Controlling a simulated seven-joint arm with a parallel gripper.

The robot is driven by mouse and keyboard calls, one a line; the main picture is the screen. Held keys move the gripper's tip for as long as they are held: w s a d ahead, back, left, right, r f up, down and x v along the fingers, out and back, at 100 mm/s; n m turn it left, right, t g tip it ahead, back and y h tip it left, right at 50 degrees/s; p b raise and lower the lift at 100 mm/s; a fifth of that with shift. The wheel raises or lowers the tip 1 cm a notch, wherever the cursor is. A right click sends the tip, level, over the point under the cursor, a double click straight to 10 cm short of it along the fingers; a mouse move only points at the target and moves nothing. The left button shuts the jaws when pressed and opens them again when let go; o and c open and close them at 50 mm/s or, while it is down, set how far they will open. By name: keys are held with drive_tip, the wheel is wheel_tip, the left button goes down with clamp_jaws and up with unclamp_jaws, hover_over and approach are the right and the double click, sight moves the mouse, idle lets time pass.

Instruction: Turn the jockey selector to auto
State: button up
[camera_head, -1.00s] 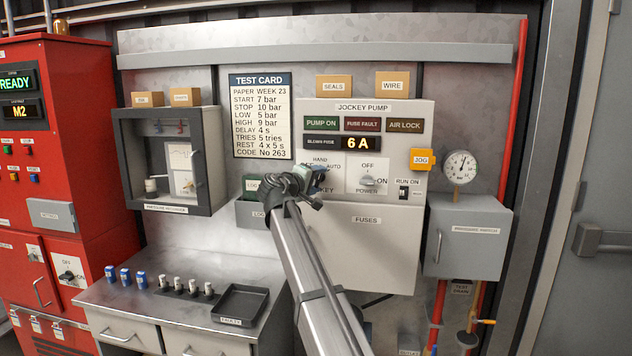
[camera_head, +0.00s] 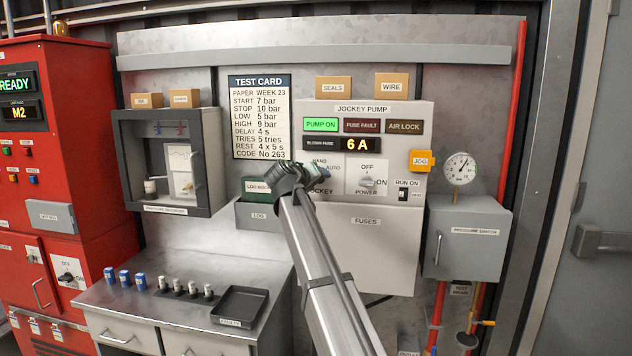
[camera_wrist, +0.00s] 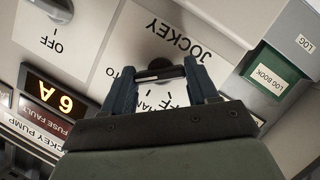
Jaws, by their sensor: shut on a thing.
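The jockey selector knob (camera_wrist: 160,65) is on the white jockey pump panel (camera_head: 425,112), above the JOCKEY label. It is dark, and my fingers hide part of it in the wrist view. In the head view, my gripper and arm mostly cover it. My gripper (camera_wrist: 161,76) is shut on the knob, a finger on each side. In the head view, my gripper (camera_head: 310,178) is at the panel's lower left, below the HAND and AUTO labels. I cannot tell which mark the knob points to. The PUMP ON lamp (camera_head: 321,124) is lit green.
The power knob (camera_head: 367,181) is just right of the selector. A yellow JOG box (camera_head: 422,160) is at the panel's right edge. A green log book (camera_head: 256,189) stands in its holder close left of my gripper. An empty black tray (camera_head: 240,304) is on the bench below.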

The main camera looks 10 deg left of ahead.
idle(0.3)
drive_tip(key=o, duration=1.1)
drive_tip(key=shift+c, duration=0.2)
drive_tip(key=v, duration=1.3)
drive_tip(key=shift+s+r, duration=0.15)
drive_tip(key=shift+s, duration=0.25)
drive_tip(key=shift+a, duration=0.1)
